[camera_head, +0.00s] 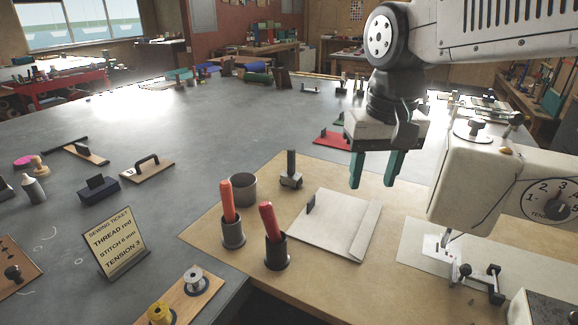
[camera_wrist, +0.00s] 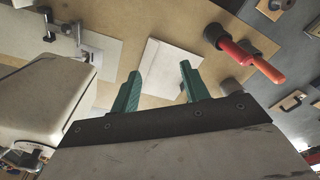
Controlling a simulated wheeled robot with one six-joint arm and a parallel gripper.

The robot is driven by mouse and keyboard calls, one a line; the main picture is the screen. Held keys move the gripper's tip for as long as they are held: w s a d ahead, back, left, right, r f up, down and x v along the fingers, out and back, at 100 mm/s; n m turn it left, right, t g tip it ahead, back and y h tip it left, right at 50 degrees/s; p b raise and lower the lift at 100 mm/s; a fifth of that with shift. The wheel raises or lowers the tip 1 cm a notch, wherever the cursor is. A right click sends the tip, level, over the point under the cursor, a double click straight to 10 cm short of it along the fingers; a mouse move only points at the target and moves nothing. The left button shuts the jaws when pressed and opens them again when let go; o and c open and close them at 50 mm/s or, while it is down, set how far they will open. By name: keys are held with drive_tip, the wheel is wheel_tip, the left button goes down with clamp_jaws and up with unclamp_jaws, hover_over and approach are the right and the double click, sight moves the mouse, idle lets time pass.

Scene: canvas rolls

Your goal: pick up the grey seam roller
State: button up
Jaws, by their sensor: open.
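What looks like the grey seam roller (camera_head: 291,170) stands upright on the tan board, with a dark handle above a small grey head. It is beside a dark grey cup (camera_head: 243,189). My gripper (camera_head: 373,183) is open and empty, pointing down above the board, to the right of the roller in the head view. In the wrist view my gripper's teal fingers (camera_wrist: 160,70) are spread apart over the board and a pale flat piece (camera_wrist: 158,62). I cannot make out the roller in the wrist view; the gripper body covers part of the scene.
A red-handled tool (camera_head: 271,222) and an orange-handled tool (camera_head: 227,202) stand in dark holders. A pale folder-like piece (camera_head: 335,222) lies beside the roller. A white sewing machine (camera_head: 470,185) stands close on the right. The grey table (camera_head: 190,130) has clear room behind.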

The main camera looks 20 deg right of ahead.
drive_tip(key=w+r+m, duration=0.1)
drive_tip(key=w, duration=0.7)
drive_tip(key=m+g, duration=0.1)
drive_tip(key=m, duration=0.5)
hover_over(291, 149)
drive_tip(key=f, duration=0.9)
drive_tip(key=shift+s, duration=0.25)
drive_tip(key=shift+w+f, duration=0.25)
drive_tip(key=shift+f, duration=0.35)
wheel_tip(291, 149, down, 7)
drive_tip(key=shift+r, duration=0.1)
clamp_jaws()
